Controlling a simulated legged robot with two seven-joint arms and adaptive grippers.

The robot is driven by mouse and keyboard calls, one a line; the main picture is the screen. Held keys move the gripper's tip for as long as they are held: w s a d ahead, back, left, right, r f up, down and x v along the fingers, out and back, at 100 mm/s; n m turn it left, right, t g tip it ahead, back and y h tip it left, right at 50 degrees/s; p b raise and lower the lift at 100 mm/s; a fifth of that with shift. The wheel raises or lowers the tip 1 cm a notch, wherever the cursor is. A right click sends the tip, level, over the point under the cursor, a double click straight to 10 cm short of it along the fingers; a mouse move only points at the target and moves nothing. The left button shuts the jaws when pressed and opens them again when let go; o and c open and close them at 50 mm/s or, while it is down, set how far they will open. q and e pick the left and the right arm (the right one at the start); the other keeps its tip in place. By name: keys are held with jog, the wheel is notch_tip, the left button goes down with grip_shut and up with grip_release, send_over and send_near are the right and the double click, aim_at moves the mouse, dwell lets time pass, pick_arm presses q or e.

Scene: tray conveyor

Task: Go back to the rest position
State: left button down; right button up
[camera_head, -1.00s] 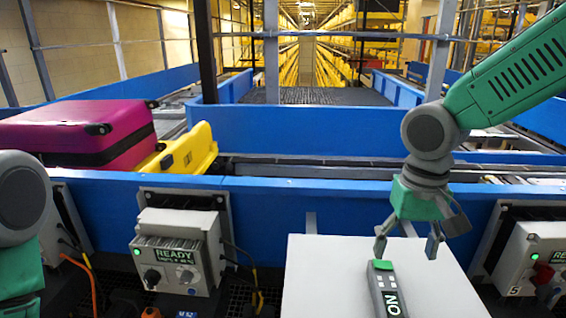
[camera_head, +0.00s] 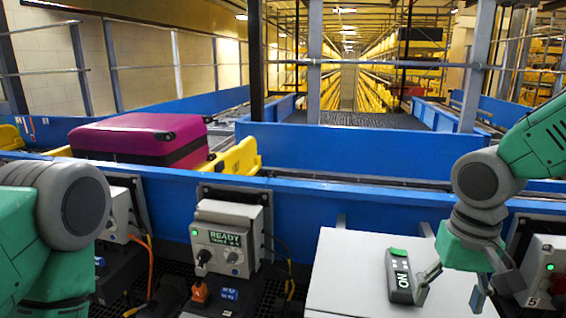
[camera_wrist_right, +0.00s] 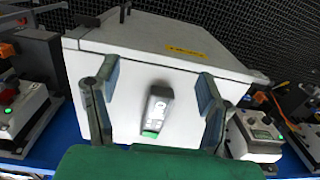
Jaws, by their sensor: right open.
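The device lies on a white box top (camera_head: 350,265). In the right wrist view, the open fingers of the right gripper (camera_wrist_right: 155,95) stand either side of the device (camera_wrist_right: 158,108), apart from it. My left arm shows at the left of the head view; its gripper is out of the picture.
A grey control box (camera_head: 225,238) reading "READY" hangs in front. Another control box (camera_head: 548,270) is at the right edge.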

jog(key=s+a+f+n+y+b, duration=0.1)
jog(key=s+f+b, duration=0.25)
jog(key=f, duration=0.95)
jog(key=s+a+f+b, duration=0.2)
jog(key=s+f, duration=0.3)
jog(key=f, duration=0.8)
pick_arm(q)
notch_tip(320, 180, down, 10)
jog(key=b, duration=0.4)
jog(key=shift+w+a+f, duration=0.15)
jog(key=shift+w+a, duration=0.05)
jog(key=shift+w, duration=0.2)
pick_arm(e)
jog(key=s+d+f+n, duration=0.1)
jog(key=s+d+f, duration=0.1)
jog(key=s+f, duration=0.4)
jog(key=s+d+f+n+h, duration=0.1)
jog(key=s+d+f, duration=0.1)
jog(key=s+f, duration=0.4)
notch_tip(320, 180, down, 2)
jog(key=shift+d+f+t, duration=0.15)
jog(key=shift+d+t, duration=0.15)
jog(key=shift+d, duration=0.05)
pick_arm(q)
jog(key=shift+d, duration=0.1)
pick_arm(e)
jog(key=shift+d, duration=0.1)
